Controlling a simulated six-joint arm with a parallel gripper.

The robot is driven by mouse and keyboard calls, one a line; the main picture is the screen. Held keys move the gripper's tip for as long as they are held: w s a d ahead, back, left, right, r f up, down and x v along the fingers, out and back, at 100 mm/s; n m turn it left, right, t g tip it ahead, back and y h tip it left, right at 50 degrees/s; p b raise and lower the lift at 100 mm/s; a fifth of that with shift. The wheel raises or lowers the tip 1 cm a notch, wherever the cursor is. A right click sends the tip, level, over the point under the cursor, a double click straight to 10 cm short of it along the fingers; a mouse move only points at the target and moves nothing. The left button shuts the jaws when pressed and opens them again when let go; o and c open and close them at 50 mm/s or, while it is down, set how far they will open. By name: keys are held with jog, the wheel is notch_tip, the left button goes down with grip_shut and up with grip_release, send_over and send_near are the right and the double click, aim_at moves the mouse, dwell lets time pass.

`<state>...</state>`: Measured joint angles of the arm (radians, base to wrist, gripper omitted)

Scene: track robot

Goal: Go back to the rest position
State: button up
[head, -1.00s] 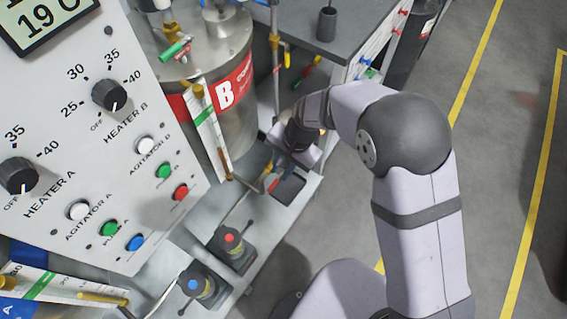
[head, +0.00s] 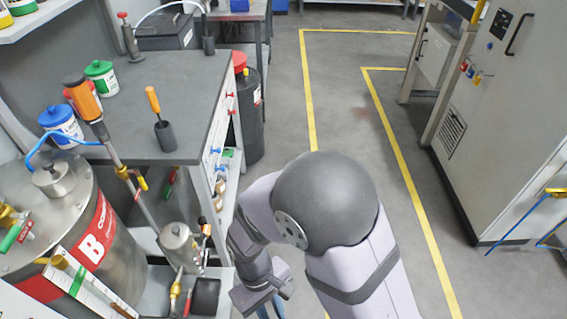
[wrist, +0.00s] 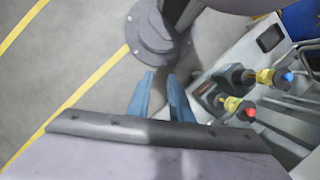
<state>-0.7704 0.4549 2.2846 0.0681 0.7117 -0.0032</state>
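My gripper (head: 270,308) shows at the bottom of the head view, below my bent arm, with its blue fingers partly cut off by the frame edge. In the wrist view, the two blue fingers of my gripper (wrist: 163,80) stand apart with bare floor between them. Nothing is held. The gripper hangs in the air to the right of the machine bench.
Steel tank B (head: 115,250) stands at the left. A grey-topped bench (head: 190,95) holds jars and tools. A grey cabinet (head: 495,120) stands at the right. Red (wrist: 250,112) and blue (wrist: 288,77) knobs show in the wrist view. The yellow-lined floor (head: 350,110) is clear.

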jog(key=w+d+r+m+t+y+p, duration=0.1)
jog(key=w+d+r+m+p, duration=0.2)
jog(key=d+r, duration=0.5)
jog(key=w+d+r+m+t+y+p, duration=0.1)
jog(key=w+d+r+m+t+p, duration=0.1)
jog(key=d+r+m+p, duration=0.3)
jog(key=d+r, duration=0.4)
jog(key=r, duration=0.2)
jog(key=shift+w+d+r+p, duration=0.15)
jog(key=shift+w+d+p, duration=0.05)
jog(key=shift+w+p, duration=0.2)
dwell(0.9)
grip_shut()
